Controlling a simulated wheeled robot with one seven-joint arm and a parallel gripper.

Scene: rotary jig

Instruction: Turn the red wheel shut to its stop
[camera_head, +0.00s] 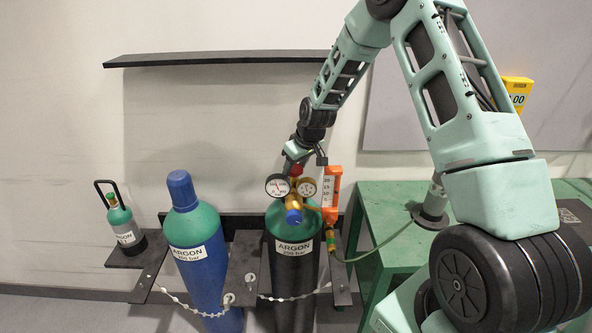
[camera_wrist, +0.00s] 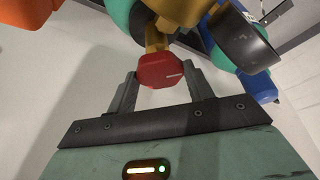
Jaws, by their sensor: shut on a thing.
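The red wheel (camera_wrist: 160,70) sits on a brass stem in the wrist view, with a short pale mark on its face. My gripper (camera_wrist: 160,78) has its two fingers on either side of the wheel and is shut on it. In the head view, the red wheel (camera_head: 297,169) shows as a small red patch behind the gauges, mostly hidden. My gripper (camera_head: 296,157) reaches it there from above and behind. The wheel belongs to the valve on top of the black argon cylinder with a green shoulder (camera_head: 295,255).
Two round gauges (camera_head: 277,185), a blue knob (camera_head: 293,216) and an orange flow meter (camera_head: 331,190) crowd the valve. A blue argon cylinder (camera_head: 196,250) and a small cylinder (camera_head: 123,226) stand left. A hose (camera_head: 385,247) runs to the green bench (camera_head: 380,200). A shelf (camera_head: 215,59) is above.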

